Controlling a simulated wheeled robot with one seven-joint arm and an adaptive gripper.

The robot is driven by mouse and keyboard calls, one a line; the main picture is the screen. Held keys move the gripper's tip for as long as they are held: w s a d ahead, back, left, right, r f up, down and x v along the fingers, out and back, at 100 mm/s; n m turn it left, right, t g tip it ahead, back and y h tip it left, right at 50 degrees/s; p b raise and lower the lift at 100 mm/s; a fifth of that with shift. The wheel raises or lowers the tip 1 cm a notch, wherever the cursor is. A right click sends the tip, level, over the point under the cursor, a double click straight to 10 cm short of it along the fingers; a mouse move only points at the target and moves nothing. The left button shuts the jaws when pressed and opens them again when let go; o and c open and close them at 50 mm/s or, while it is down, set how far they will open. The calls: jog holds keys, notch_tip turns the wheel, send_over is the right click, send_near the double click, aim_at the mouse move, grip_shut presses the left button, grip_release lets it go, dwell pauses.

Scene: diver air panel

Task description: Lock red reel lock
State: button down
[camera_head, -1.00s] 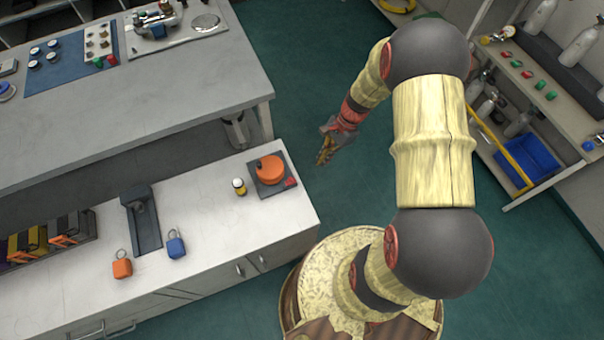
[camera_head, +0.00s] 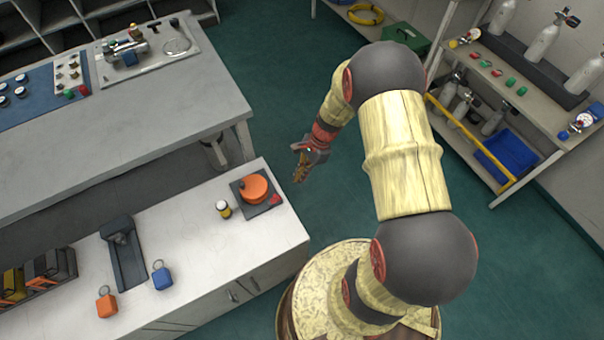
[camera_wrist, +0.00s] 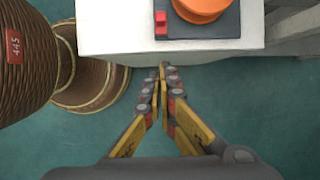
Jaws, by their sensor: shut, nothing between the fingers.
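The red reel lock (camera_head: 276,199) is a small red piece at the corner of a dark base plate (camera_head: 243,210) that carries an orange reel (camera_head: 256,188). The plate lies at the right end of the white counter. In the wrist view the red lock (camera_wrist: 161,22) is at the plate's left side, near the counter edge, with the orange reel (camera_wrist: 203,8) cut off at the top. My gripper (camera_head: 301,178) is over the floor to the right of the counter, apart from the lock. In the wrist view its fingertips (camera_wrist: 163,68) are together and empty, just off the counter edge.
On the white counter (camera_head: 205,275) stand a small yellow-and-black jar (camera_head: 223,209), a dark holder (camera_head: 123,254), a blue padlock (camera_head: 162,275) and an orange padlock (camera_head: 107,302). A longer bench (camera_head: 130,135) stands behind. Shelves with cylinders (camera_head: 543,45) are at the right.

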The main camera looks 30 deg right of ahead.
aim_at(278, 197)
jog(key=a+f+b, duration=0.3)
jog(key=a+f, duration=0.1)
jog(key=a, duration=0.2)
jog(key=shift+f, duration=0.35)
jog(key=shift+a+p, duration=0.6)
jog(key=shift+a, duration=0.8)
jog(key=shift+d, duration=0.15)
